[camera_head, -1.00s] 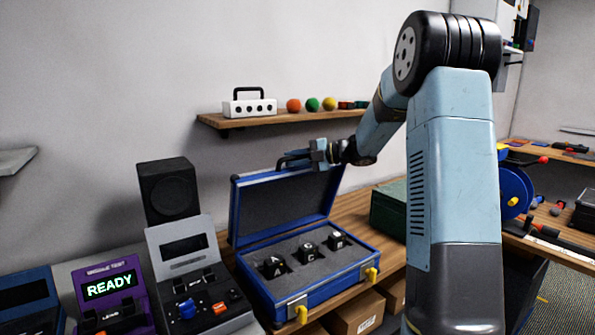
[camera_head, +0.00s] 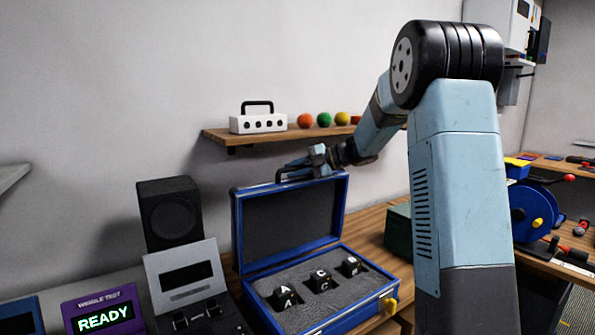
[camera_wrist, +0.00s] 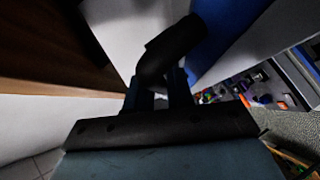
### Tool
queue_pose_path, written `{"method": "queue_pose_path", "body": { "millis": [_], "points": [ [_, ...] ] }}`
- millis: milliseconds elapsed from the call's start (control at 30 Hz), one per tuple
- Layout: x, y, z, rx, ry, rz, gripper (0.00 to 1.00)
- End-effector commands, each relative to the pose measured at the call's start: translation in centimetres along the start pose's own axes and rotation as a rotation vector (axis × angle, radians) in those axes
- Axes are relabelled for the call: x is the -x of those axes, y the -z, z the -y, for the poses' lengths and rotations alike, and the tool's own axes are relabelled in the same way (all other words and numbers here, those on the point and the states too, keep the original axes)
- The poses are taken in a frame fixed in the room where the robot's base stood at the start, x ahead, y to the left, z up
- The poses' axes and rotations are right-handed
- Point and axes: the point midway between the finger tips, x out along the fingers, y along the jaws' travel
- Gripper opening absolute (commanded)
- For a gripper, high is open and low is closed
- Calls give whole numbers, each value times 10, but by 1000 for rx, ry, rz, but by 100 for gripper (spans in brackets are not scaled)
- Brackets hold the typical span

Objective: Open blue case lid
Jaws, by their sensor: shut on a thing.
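The blue case (camera_head: 338,318) stands on the wooden bench with its lid (camera_head: 290,222) raised to about upright. Its grey foam (camera_head: 285,277) holds dark blocks marked A, C and another letter. My gripper (camera_head: 297,168) is at the lid's top edge, shut on the black case handle (camera_head: 283,174). In the wrist view the dark handle (camera_wrist: 170,50) sits between my fingers, with the blue of the case (camera_wrist: 228,28) to its right. The fingertips are partly hidden.
A shelf (camera_head: 215,134) with a white box (camera_head: 258,123) and coloured balls is just above the lid. A black speaker (camera_head: 168,213) and test devices stand left of the case. A green box (camera_head: 398,235) stands right, partly behind my arm.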

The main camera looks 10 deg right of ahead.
Motion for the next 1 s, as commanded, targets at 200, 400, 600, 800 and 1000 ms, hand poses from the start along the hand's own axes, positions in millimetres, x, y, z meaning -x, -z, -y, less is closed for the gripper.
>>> {"method": "queue_pose_path", "body": {
  "millis": [200, 400, 600, 800, 1000],
  "points": [
    [-3, 2, -3, 6, -1, -3, 35],
    [-6, 4, -2, 5, 2, -9, 41],
    [-8, 5, -1, 4, 4, -12, 41],
    [1, 4, 0, 4, 5, -12, 41],
    [29, 3, -1, 4, 4, -9, 41]
  ]
}}
